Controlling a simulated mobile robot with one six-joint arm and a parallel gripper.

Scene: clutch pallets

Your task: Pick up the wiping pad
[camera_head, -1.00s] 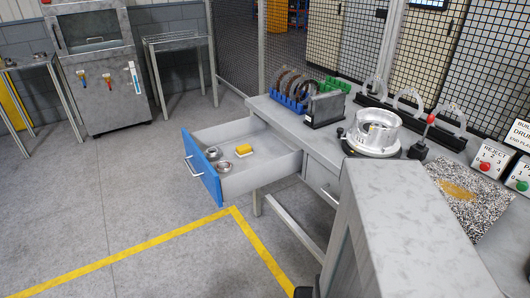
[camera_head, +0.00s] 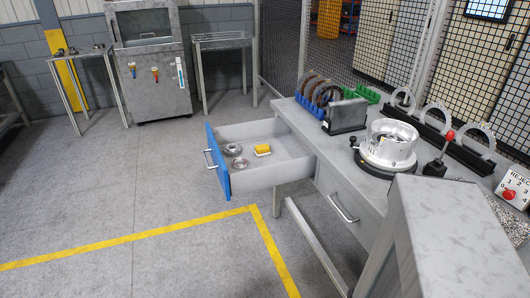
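A small yellow pad with a pale underside (camera_head: 263,150), which looks like the wiping pad, lies flat in the open drawer (camera_head: 285,173). The drawer has a blue front and sticks out from the left end of the grey workbench. Two round metal parts (camera_head: 237,156) lie to the left of the pad, near the blue front, apart from it. My gripper is not in view.
The workbench (camera_head: 322,156) carries a round metal housing (camera_head: 388,145), a black holder (camera_head: 345,116), blue and green racks, and a red-knobbed lever (camera_head: 439,152). A grey box-like body (camera_head: 440,245) fills the lower right. Floor left of the drawer is clear, with a yellow line (camera_head: 130,238).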

